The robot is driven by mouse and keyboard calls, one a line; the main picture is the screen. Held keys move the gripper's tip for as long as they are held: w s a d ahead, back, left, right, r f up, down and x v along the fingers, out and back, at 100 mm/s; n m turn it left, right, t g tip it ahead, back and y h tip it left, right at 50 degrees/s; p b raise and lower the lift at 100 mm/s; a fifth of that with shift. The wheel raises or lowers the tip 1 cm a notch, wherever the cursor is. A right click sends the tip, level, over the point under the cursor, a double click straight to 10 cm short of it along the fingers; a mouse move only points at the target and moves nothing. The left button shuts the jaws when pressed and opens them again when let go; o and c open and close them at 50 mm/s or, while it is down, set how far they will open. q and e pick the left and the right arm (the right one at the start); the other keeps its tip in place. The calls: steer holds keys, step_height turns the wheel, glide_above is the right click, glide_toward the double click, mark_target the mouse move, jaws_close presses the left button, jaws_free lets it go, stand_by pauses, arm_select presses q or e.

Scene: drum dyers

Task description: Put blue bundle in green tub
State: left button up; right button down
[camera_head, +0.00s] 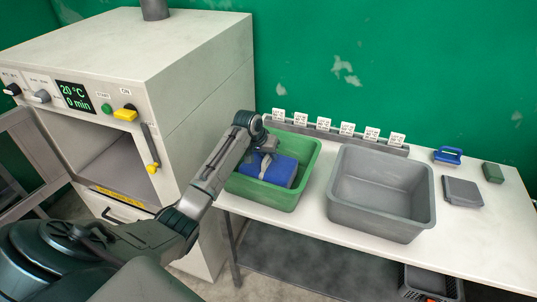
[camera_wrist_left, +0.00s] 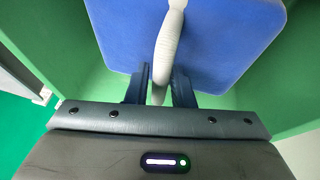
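The blue bundle (camera_head: 278,171) is inside the green tub (camera_head: 262,195), low between its walls. In the left wrist view the bundle (camera_wrist_left: 215,40) is a flat blue block with a pale grey strap (camera_wrist_left: 167,45) across it, with green tub walls around it. My left gripper (camera_head: 259,160) reaches down into the tub over the bundle. In the left wrist view its two dark fingers (camera_wrist_left: 161,85) close on the strap from both sides. The bundle's underside is hidden, so I cannot tell whether it touches the tub floor. My right gripper is not in view.
A grey tub (camera_head: 380,220) stands empty right of the green tub on the white table (camera_head: 480,245). A rack with several labels (camera_head: 330,132) runs behind. A blue-handled item (camera_head: 447,155), a grey block (camera_head: 462,191) and a green block (camera_head: 493,172) lie right. The open-doored machine (camera_head: 150,70) stands left.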

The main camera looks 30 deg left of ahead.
arm_select(q)
steer(key=shift+o, duration=1.1)
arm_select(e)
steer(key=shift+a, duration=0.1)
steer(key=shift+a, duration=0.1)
